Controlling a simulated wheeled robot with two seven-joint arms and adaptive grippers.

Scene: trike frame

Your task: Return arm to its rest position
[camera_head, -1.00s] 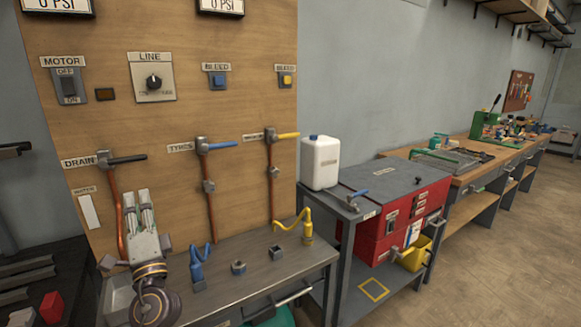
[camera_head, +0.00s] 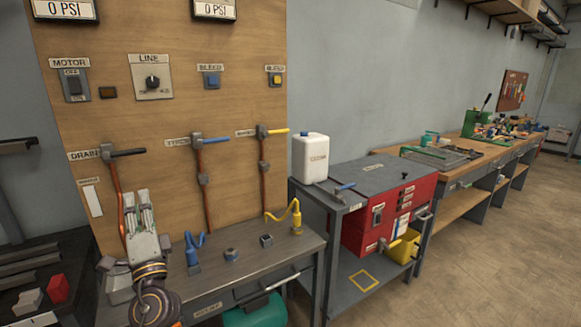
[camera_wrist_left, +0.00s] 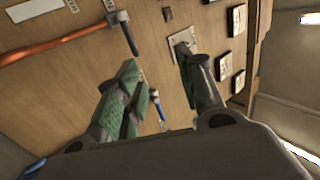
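My left gripper (camera_head: 138,198) points upward in front of the lower left of the wooden panel (camera_head: 235,100), close to the copper drain pipe. Its two green-padded fingers stand apart with nothing between them. In the left wrist view the left gripper (camera_wrist_left: 160,68) is also open and empty, with the panel beyond it. The black drain valve handle (camera_head: 127,152) is above the gripper in the head view. The gripper covers part of the drain pipe (camera_head: 117,190). My right gripper is in neither view.
A metal bench (camera_head: 225,278) below the panel carries a blue hose fitting (camera_head: 194,250), small sockets and a yellow hose fitting (camera_head: 297,217). A white jug (camera_head: 310,158) and red cabinet (camera_head: 365,235) stand to the right. Open floor (camera_head: 480,270) lies at the right.

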